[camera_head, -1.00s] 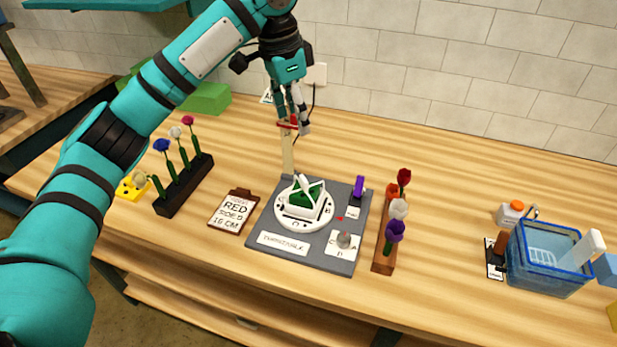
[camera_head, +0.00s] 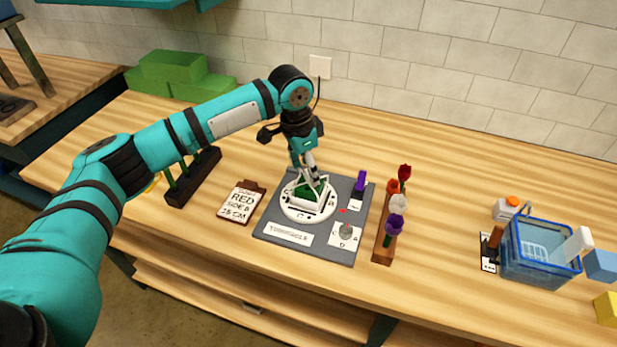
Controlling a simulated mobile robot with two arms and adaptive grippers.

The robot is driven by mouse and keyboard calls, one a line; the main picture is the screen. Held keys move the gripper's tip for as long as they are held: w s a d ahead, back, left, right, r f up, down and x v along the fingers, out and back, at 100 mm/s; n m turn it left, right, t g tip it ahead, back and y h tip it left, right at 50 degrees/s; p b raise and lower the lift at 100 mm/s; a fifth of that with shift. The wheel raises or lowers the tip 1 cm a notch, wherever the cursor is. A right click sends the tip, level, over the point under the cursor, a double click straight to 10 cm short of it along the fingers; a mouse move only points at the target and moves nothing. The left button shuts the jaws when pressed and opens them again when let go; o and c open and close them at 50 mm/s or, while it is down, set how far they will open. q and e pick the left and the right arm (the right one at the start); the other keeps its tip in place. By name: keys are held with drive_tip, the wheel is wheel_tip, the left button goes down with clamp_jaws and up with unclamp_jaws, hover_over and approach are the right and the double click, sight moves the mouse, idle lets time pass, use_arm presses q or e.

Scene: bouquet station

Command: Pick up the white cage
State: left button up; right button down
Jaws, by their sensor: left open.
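The white cage (camera_head: 303,202) stands around a green block on the round white turntable (camera_head: 308,217), which is set on a grey mat (camera_head: 338,250). My left gripper (camera_head: 311,180) points down at the top of the cage, with its open fingers at or just above the cage's upper bars. I cannot tell whether the fingers touch it. The fingers hide part of the cage's back. My right gripper is not in view.
A clipboard reading RED (camera_head: 240,203) lies left of the mat. A wooden rack with flowers (camera_head: 384,243) stands close on the right. A dark flower rack (camera_head: 193,180) is partly behind my arm. A blue basket (camera_head: 540,255) stands far right.

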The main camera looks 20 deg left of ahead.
use_arm(q)
drive_tip(key=shift+d+f, duration=0.1)
drive_tip(key=shift+f, duration=0.4)
drive_tip(key=c, duration=1)
drive_tip(key=shift+r, duration=0.1)
drive_tip(key=shift+c, duration=0.2)
